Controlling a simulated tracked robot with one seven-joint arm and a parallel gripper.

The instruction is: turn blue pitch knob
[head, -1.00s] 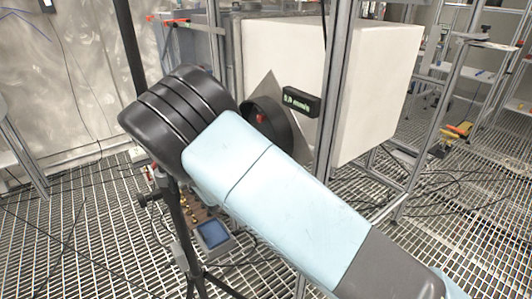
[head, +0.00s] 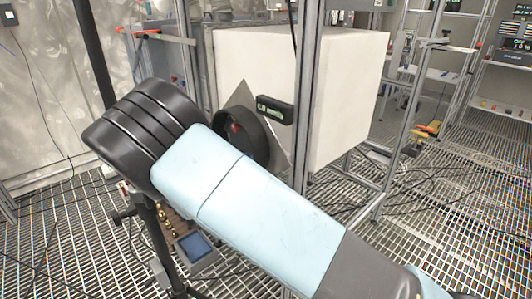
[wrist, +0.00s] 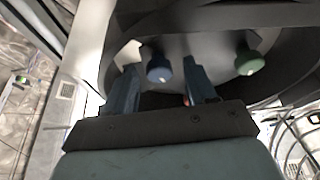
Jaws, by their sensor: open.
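In the wrist view, the blue knob (wrist: 159,69) is on the underside of a dark round housing (wrist: 215,45). My gripper (wrist: 161,72) is open, with one finger on either side of the blue knob in the picture. A gap shows between the knob and each finger; how deep the knob sits between them I cannot tell. A green knob (wrist: 249,64) is to the right, outside the fingers. In the head view, my arm hides the gripper and the knobs; a black round fixture (head: 252,140) shows beyond the arm.
A large white box (head: 350,95) in a metal frame stands behind the fixture, with a small lit display (head: 275,109) in front. A dark stand and a blue-screened device (head: 194,246) are below my arm. Cables lie on the grated floor (head: 440,225).

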